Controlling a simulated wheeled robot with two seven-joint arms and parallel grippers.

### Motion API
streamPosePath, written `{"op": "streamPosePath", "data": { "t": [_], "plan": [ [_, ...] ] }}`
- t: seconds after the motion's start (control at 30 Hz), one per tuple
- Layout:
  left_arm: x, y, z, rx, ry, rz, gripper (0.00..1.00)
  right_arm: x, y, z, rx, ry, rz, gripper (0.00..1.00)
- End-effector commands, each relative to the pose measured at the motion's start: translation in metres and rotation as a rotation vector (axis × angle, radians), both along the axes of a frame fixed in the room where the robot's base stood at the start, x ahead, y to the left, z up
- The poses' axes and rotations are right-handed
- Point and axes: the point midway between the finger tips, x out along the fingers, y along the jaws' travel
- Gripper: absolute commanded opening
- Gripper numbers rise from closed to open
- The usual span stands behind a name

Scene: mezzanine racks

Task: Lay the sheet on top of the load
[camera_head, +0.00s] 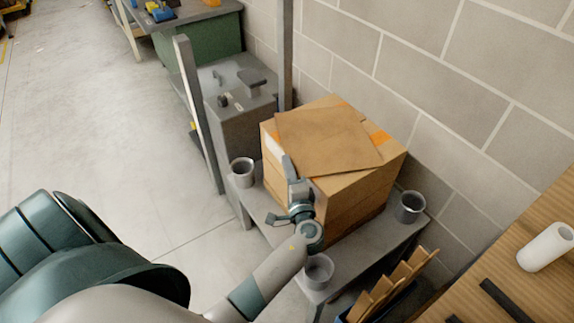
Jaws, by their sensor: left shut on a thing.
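The load is a stack of cardboard boxes (362,188) on a grey stand against the block wall. A flat brown sheet (325,140) lies over the top of the load, turned a little against the box edges. Orange marks on the box top show beside it. My left gripper (289,168) is at the near left edge of the sheet, shut on it. The arm hides part of the load's near left side. Whether the sheet lies fully flat at the gripped edge, I cannot tell. My right gripper is not in view.
The grey stand (262,208) has grey cups at its corners, including one at left (242,172) and one at right (409,207). A wooden table (535,255) with a white roll (546,246) is at right. Open floor (110,130) lies at left.

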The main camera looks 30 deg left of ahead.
Motion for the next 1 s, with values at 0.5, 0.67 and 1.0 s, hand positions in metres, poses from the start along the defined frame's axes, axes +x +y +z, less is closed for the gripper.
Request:
{"op": "streamPosePath", "data": {
  "t": [0.5,0.67,1.0],
  "plan": [
    [0.000,0.000,-0.001,0.000,0.000,0.000,0.24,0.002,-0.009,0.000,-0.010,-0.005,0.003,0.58],
    [0.000,0.000,-0.001,0.000,0.000,0.000,0.24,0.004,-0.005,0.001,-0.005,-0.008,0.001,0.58],
    [-0.014,-0.014,-0.003,-0.002,0.001,0.000,0.24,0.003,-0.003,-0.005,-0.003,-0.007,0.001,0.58]
  ]
}}
